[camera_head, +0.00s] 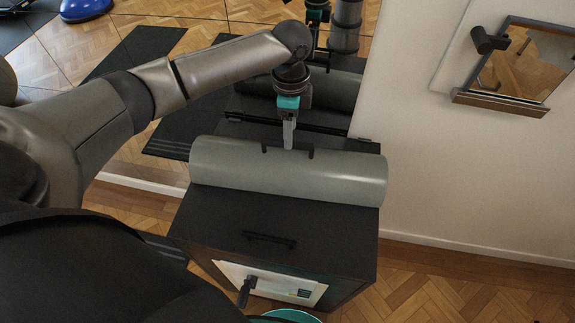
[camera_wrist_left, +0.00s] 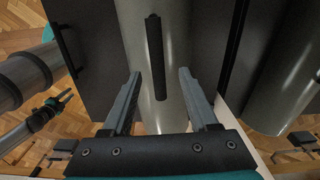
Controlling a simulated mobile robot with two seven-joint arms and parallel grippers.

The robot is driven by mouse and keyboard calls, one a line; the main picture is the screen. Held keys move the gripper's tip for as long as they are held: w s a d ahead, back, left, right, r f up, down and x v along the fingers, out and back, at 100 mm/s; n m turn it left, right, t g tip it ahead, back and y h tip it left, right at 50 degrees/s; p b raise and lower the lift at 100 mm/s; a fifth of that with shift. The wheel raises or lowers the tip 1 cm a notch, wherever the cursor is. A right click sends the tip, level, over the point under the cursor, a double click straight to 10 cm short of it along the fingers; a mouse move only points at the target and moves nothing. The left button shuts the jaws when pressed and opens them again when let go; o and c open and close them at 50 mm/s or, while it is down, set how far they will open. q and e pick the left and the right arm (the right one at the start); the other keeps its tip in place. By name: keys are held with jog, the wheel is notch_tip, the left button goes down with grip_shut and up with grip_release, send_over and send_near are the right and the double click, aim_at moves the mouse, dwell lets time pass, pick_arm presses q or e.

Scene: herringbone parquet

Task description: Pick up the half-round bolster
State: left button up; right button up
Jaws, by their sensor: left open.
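The half-round bolster (camera_head: 335,183) is a long grey-green piece with a rounded top, lying across the top of a dark cabinet (camera_head: 215,225). A dark strap-like handle (camera_wrist_left: 156,50) runs along part of its top. My left gripper (camera_head: 288,143) points down over the bolster's middle, by the handle. In the left wrist view, its two fingers (camera_wrist_left: 158,78) are spread, with the bolster (camera_wrist_left: 140,20) showing between and beyond them. Nothing is held. I cannot tell whether the fingertips touch the bolster. My right gripper does not show.
A mirror behind the cabinet reflects my arm and the bolster. A pale wall (camera_head: 415,150) stands at the right, with a framed mirror (camera_head: 520,65) on it. Parquet (camera_head: 450,285) is clear at lower right.

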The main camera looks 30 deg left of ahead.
aim_at(288, 159)
pick_arm(q)
jog(key=f, duration=0.3)
jog(key=f+b, duration=0.1)
jog(key=f, duration=0.1)
jog(key=shift+s+a, duration=0.2)
jog(key=shift+s, duration=0.05)
grip_shut()
dwell(0.8)
jog(key=shift+w+r, duration=0.1)
jog(key=shift+r, duration=0.05)
dwell(0.3)
